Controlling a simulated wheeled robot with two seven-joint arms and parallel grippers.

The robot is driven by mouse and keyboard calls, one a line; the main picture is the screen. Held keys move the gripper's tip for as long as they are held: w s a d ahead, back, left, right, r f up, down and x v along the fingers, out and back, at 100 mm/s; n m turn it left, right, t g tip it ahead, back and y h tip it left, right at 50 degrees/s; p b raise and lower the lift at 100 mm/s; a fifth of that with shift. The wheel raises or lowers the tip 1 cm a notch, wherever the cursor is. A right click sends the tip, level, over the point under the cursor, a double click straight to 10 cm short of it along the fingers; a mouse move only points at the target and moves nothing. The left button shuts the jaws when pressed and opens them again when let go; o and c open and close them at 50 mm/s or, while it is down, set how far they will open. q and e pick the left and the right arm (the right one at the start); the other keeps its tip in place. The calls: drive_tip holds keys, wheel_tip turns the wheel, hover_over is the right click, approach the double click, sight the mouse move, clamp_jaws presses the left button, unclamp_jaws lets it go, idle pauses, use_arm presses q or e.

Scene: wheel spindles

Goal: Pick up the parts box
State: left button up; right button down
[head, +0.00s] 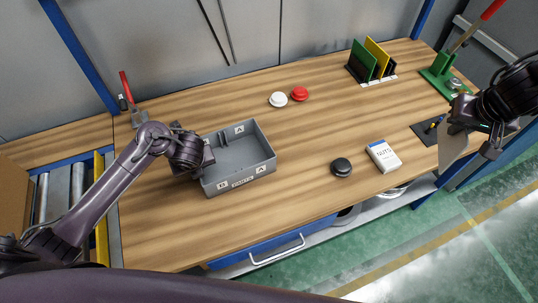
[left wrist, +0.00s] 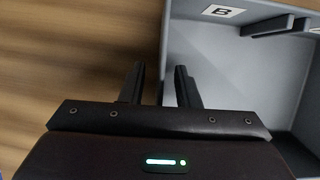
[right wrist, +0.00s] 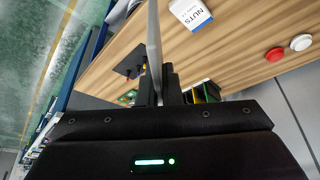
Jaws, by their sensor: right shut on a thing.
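The grey parts box (head: 252,176) stands on the wooden table, open at the top, with letter labels on its walls and a divider inside. My left gripper (head: 200,155) is at its left wall. In the left wrist view the fingers of my left gripper (left wrist: 158,85) are apart, one on either side of the wall of the box (left wrist: 230,65), with gaps visible. My right gripper (head: 462,125) is over the right end of the table, shut on a thin flat panel (head: 452,148). The panel shows edge-on in the right wrist view (right wrist: 153,40).
A white NUTS box (head: 384,157) and a black round part (head: 341,167) lie right of the parts box. White (head: 278,99) and red (head: 300,94) round parts lie behind it. A rack of coloured panels (head: 372,62) and a green press (head: 440,78) stand at the back right.

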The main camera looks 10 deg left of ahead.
drive_tip(key=shift+s, duration=0.1)
use_arm(q)
clamp_jaws()
drive_tip(key=shift+r, duration=0.1)
idle(0.3)
